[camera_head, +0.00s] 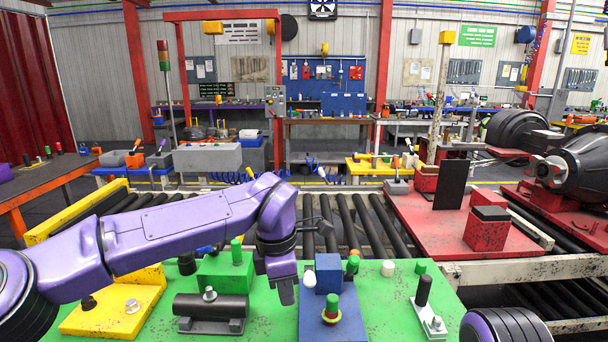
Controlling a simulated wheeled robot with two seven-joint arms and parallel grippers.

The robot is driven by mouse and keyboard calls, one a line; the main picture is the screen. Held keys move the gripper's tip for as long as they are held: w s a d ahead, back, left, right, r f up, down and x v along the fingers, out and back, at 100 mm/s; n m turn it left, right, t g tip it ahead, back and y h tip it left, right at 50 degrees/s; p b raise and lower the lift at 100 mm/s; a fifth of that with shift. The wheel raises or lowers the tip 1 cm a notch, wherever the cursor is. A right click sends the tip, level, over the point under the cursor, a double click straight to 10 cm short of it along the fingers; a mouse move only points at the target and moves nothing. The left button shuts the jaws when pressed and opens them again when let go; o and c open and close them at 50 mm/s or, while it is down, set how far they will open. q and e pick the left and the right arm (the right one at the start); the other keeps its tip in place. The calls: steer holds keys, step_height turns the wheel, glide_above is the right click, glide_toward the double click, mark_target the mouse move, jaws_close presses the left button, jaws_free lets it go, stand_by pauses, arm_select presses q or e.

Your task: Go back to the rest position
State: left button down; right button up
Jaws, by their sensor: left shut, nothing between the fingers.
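My left arm is purple and comes in from the left, reaching across the green table (390,300). My left gripper (287,291) points down just above the green table, shut and empty, between a green block (222,272) and a blue block (327,280). A black cylinder on a dark cradle (210,308) lies to its left. Part of my right arm shows at the bottom right edge, but its gripper is not in view.
A yellow plate (105,312) and a grey bracket with a black peg (429,312) stand on the green table. Behind it runs a roller conveyor (345,222). A red platform (430,232) with a dark axle part (575,172) stands at the right.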

arm_select(q)
steer(key=w+a+f+t+y, duration=0.2)
steer(key=f, duration=0.3)
steer(key=w+a+f+t+y, duration=0.2)
steer(key=f+t, duration=0.1)
steer(key=f, duration=0.2)
steer(key=s+a+f+m+t+b, duration=0.1)
steer(key=s+a+f+m, duration=0.25)
steer(key=f, duration=0.65)
steer(key=s+a+f+m+t+b, duration=0.15)
steer(key=s+f, duration=0.25)
steer(key=f, duration=0.6)
steer(key=s+a+f+m+g, duration=0.1)
steer(key=s+a+f, duration=0.3)
steer(key=s, duration=0.5)
steer(key=s+a+f+m+g+b, duration=0.1)
steer(key=s+a+f+m, duration=0.3)
steer(key=s+a, duration=0.4)
steer(key=s+a+f+m+g+b, duration=0.1)
steer(key=s+a+f, duration=0.4)
steer(key=s, duration=0.5)
steer(key=shift+a+f+m+g+y, duration=0.3)
steer(key=shift+a+f+m+g, duration=0.1)
steer(key=shift+m+g, duration=0.6)
arm_select(e)
steer(key=f, duration=0.4)
steer(key=shift+w+f, duration=0.3)
